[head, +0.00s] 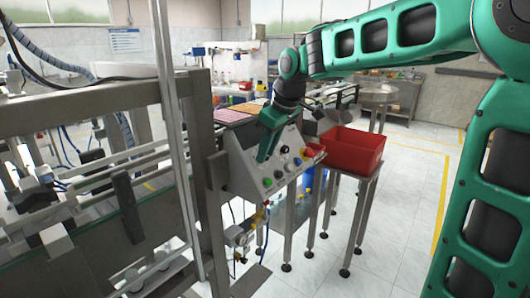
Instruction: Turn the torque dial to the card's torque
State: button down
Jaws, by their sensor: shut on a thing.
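My gripper (261,158) points down at the sloped grey control panel (243,178) at the end of the machine. Its green fingers are shut on the torque dial at the panel's upper left, and they hide the dial. The dial's scale and setting cannot be read. Several small knobs and buttons sit on the panel to the right of and below the fingers, among them a green button (267,182) and a blue knob (297,162). I cannot make out a card with a torque value.
A red bin (352,150) stands on a metal stand right of the panel. The machine's frame and conveyor (90,235) fill the left side. Trays (228,114) lie behind the panel. The floor (395,240) at the right is clear.

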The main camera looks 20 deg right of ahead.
jog(key=n, duration=0.1)
jog(key=n+t+h, duration=0.1)
jog(key=n, duration=0.1)
jog(key=n+t+h, duration=0.1)
jog(key=shift+s+a+f+n, duration=0.1)
jog(key=shift+s+a+n, duration=0.1)
jog(key=shift+s+n, duration=0.1)
jog(key=shift+s+f+n+t+h, duration=0.15)
jog(key=shift+n+t+h, duration=0.35)
jog(key=shift+n+t, duration=1.05)
jog(key=shift+n, duration=0.25)
jog(key=c, duration=1.6)
grip_release()
jog(key=shift+o, duration=0.2)
jog(key=v, duration=1)
jog(key=shift+r, duration=0.3)
jog(key=shift+s+a, duration=0.1)
jog(key=shift+s, duration=0.05)
